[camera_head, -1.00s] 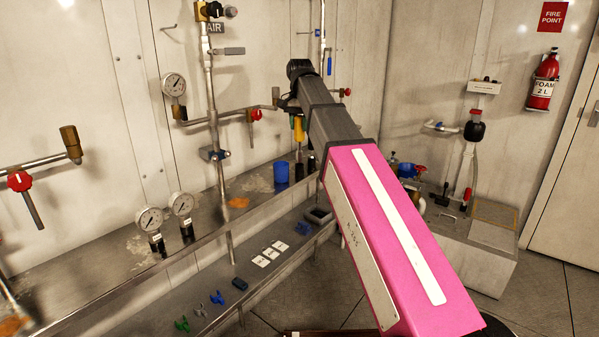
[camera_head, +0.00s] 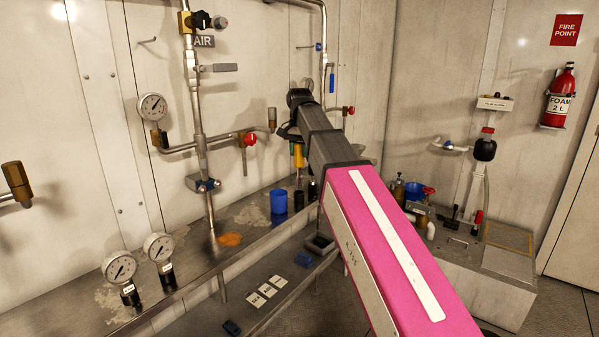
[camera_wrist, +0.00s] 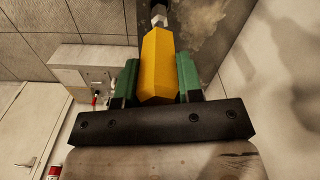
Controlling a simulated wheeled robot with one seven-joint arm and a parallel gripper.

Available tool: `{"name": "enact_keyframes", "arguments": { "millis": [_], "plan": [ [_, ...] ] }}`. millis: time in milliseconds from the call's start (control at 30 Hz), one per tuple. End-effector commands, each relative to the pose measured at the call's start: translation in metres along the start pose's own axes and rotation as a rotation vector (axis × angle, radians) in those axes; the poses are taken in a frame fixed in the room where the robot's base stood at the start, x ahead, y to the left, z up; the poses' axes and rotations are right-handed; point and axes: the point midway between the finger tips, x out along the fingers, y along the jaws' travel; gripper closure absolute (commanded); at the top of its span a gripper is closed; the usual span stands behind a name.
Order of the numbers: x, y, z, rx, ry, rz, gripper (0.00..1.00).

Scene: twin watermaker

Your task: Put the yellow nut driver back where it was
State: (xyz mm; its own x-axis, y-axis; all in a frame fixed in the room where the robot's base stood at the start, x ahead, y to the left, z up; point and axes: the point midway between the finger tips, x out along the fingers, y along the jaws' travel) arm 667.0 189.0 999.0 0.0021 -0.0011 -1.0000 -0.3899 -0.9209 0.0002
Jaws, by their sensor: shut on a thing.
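The yellow nut driver (camera_wrist: 157,65) is held between the green finger pads of my gripper (camera_wrist: 158,82) in the wrist view. Its metal shaft (camera_wrist: 158,14) points away from the gripper. In the head view my gripper (camera_head: 298,138) is partly hidden by my arm. The yellow handle (camera_head: 298,155) hangs below it, upright, over the back of the metal bench. A blue cup (camera_head: 278,202) stands on the bench just below and left of it. A dark cylinder (camera_head: 298,200) stands beside the cup; I cannot tell what it is.
Pipes with a red-handled valve (camera_head: 248,139) run along the wall near my gripper. Two gauges (camera_head: 158,247) stand on the bench at left. A lower shelf holds white cards (camera_head: 267,290) and a dark tray (camera_head: 320,243). A fire extinguisher (camera_head: 560,97) hangs at right.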

Motion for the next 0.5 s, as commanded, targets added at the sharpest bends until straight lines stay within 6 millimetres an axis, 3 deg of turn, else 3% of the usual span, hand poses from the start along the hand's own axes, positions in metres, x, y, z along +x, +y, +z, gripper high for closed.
{"name": "enact_keyframes", "arguments": {
  "millis": [500],
  "plan": [
    [0.056, 0.0, 0.001, 0.0, 0.0, 0.0, 1.0]
  ]
}}
